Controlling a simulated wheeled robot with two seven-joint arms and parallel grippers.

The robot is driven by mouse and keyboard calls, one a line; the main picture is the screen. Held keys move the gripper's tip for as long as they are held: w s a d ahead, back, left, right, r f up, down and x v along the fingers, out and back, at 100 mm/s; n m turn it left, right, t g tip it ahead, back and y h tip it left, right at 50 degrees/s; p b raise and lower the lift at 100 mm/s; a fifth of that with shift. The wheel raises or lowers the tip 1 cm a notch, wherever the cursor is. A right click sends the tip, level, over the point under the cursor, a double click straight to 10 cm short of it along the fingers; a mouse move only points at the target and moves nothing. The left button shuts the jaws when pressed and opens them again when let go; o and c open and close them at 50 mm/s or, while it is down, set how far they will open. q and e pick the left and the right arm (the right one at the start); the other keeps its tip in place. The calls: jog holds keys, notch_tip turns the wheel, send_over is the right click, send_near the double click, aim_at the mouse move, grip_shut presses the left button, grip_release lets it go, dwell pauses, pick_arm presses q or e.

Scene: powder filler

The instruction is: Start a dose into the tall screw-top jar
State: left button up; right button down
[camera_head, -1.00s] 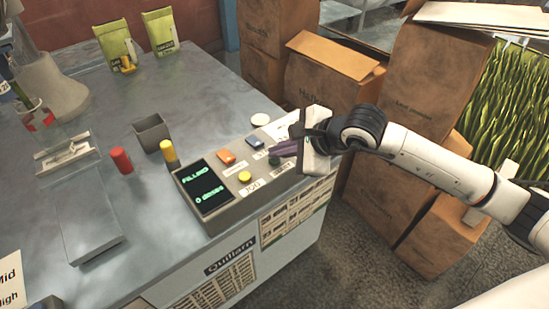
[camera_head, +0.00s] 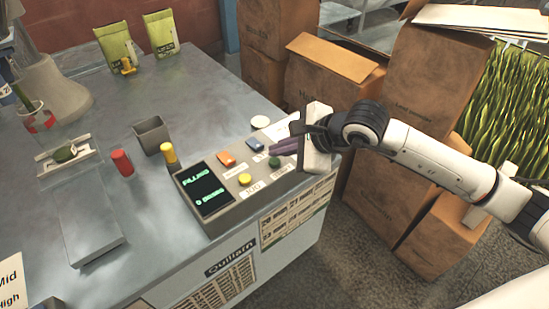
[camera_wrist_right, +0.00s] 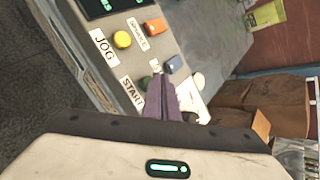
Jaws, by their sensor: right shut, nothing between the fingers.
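The control panel (camera_head: 228,196) has a lit screen (camera_head: 203,190) that appears to read FILLING and 0 doses. Its green button (camera_head: 275,163), by the START label (camera_wrist_right: 132,93), is partly covered by my fingers in the right wrist view. My right gripper (camera_head: 274,149) is shut and empty, its purple fingers just above and beside the green button; they also show in the right wrist view (camera_wrist_right: 160,80). A clear vessel, hard to make out, seems to stand on the pale platform (camera_head: 48,170) at left, with dark green material (camera_head: 64,154) low in it. My left gripper is not in view.
Yellow (camera_head: 245,179), orange (camera_head: 226,159) and blue (camera_head: 255,145) buttons sit close to my fingers. A red cylinder (camera_head: 121,162), a yellow-topped post (camera_head: 169,154) and a grey open bin (camera_head: 151,135) stand left of the panel. Cardboard boxes (camera_head: 325,85) stand behind my right arm.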

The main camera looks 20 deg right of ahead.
jog(key=shift+r, duration=0.1)
notch_tip(320, 180, up, 5)
jog(key=p, duration=0.2)
jog(key=shift+p, duration=0.35)
dwell(0.6)
